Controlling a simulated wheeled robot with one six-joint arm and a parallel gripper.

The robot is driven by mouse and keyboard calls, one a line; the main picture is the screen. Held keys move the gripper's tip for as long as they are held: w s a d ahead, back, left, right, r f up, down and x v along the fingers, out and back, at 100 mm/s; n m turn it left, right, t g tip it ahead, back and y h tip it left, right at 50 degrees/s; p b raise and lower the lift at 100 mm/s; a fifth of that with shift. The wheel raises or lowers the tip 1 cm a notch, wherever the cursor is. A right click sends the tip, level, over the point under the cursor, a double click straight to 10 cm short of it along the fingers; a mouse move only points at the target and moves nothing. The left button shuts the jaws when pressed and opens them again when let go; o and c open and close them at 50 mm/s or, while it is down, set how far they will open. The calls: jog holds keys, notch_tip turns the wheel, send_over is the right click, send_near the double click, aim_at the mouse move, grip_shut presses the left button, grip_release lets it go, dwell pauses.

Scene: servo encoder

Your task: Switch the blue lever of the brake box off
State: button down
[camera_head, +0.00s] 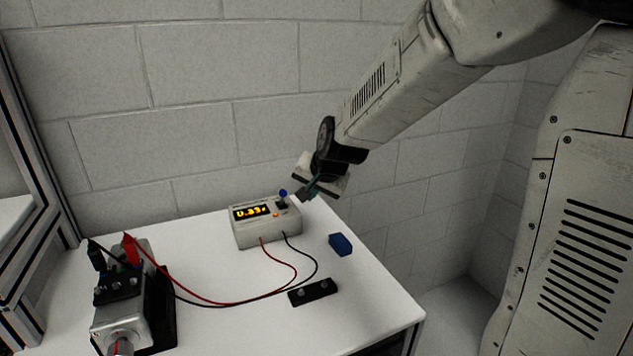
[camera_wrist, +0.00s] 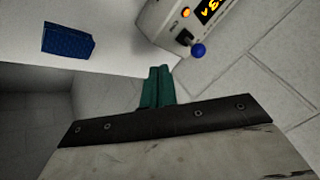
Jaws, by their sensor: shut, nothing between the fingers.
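The brake box (camera_head: 265,221) is a pale box on the white table with a lit yellow display and a small orange light. Its blue-knobbed lever (camera_head: 283,193) stands on the right part of the box top. In the wrist view the blue lever knob (camera_wrist: 198,50) shows at the top, with part of the brake box (camera_wrist: 165,22) beside it. My gripper (camera_head: 304,194) is just right of the lever, near the box's right end, and appears apart from the knob. In the wrist view the green fingers (camera_wrist: 157,85) are together, with nothing between them.
A blue block (camera_head: 340,244) lies right of the box. A black strip with two knobs (camera_head: 313,292) lies nearer the front. Red and black cables run from the box to a motor unit (camera_head: 125,300) at left. A block wall (camera_head: 190,90) stands close behind the table.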

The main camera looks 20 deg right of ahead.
aim_at(282, 197)
jog(key=shift+w+a+f, duration=0.2)
jog(key=shift+w+a, duration=0.55)
jog(key=shift+w, duration=0.15)
jog(key=shift+w+a+f, duration=0.2)
jog(key=shift+w+a, duration=0.5)
jog(key=shift+w, duration=0.2)
